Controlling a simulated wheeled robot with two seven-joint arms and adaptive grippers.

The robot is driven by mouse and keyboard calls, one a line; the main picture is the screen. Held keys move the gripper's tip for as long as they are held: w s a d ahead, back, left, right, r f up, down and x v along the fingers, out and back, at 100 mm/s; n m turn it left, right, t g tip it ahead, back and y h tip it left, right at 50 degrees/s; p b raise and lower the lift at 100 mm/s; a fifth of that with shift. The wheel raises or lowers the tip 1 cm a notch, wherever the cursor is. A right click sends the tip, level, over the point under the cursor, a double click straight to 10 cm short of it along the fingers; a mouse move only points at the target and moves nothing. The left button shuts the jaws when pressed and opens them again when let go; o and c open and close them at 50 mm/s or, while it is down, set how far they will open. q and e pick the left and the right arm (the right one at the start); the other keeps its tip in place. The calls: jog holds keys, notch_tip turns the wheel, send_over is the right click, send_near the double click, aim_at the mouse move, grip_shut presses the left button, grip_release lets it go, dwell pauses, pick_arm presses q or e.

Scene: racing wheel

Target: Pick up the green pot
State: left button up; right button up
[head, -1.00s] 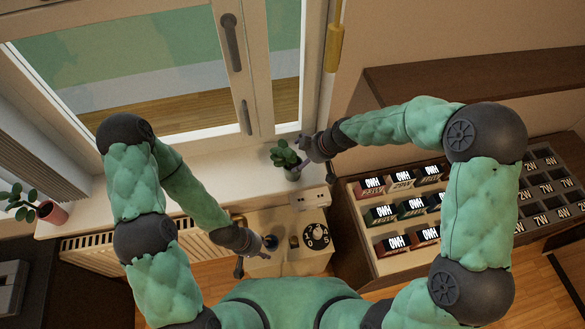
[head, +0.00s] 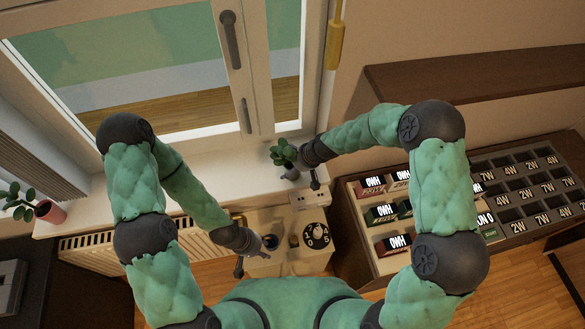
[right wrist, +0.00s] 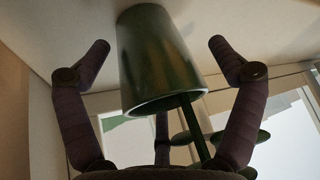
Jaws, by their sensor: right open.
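The green pot (right wrist: 160,65) fills the middle of the right wrist view, between the two spread fingers of my right gripper (right wrist: 160,50), with a gap on each side. Its plant's stem and leaves show below its rim in that view. In the head view the pot (head: 292,174) stands on the white windowsill under its leafy plant. My right gripper (head: 308,170) is open right beside it, partly hidden by my wrist. My left gripper (head: 256,258) is low in front of the sill, its fingers apart and empty, away from the pot.
A red pot with a plant (head: 50,212) stands at the sill's left end. The window (head: 180,70) rises behind the sill (head: 220,178). A beige unit with a dial (head: 316,236) is below, and a rack of labelled boxes (head: 345,205) is at the right. The sill between the pots is clear.

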jog(key=c, duration=1.7)
jog(key=shift+r, duration=0.1)
jog(key=shift+r, duration=0.1)
